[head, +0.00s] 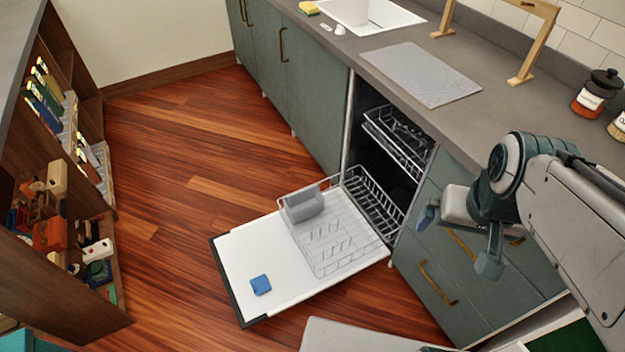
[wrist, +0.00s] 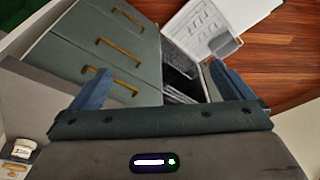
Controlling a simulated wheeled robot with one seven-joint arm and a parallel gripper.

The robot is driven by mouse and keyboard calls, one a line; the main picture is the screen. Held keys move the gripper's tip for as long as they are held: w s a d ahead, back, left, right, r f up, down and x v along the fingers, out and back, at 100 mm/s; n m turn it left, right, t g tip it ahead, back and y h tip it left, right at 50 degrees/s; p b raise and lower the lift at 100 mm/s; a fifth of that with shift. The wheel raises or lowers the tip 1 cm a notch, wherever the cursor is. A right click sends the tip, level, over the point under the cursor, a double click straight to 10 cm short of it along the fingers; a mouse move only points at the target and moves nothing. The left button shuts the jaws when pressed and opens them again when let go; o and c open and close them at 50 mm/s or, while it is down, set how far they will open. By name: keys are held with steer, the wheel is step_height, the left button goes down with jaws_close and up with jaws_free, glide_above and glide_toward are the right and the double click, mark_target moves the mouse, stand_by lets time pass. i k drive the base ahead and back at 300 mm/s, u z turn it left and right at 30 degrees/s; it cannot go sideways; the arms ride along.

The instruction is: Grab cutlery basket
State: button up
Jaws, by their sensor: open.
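The grey cutlery basket (head: 304,204) sits in the left part of the pulled-out lower dishwasher rack (head: 345,262), over the open dishwasher door (head: 240,262). It also shows in the wrist view (wrist: 225,45), near the top right, beyond my right-hand finger. My gripper (head: 457,243) is open and empty. It hangs in front of the drawers to the right of the dishwasher, above and well apart from the basket. In the wrist view my gripper's two fingers (wrist: 160,85) are spread wide with nothing between them.
A blue block (head: 260,285) lies on the door. The upper rack (head: 398,140) is inside the dishwasher. Drawers with brass handles (head: 438,282) stand close by my gripper. A bookshelf (head: 70,190) stands at the left. The wooden floor (head: 180,170) between is clear.

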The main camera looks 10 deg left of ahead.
mark_target(302, 205)
steer(key=z, duration=1.05)
steer(key=i, duration=0.5)
steer(key=u, duration=2.95)
steer(key=i, duration=0.5)
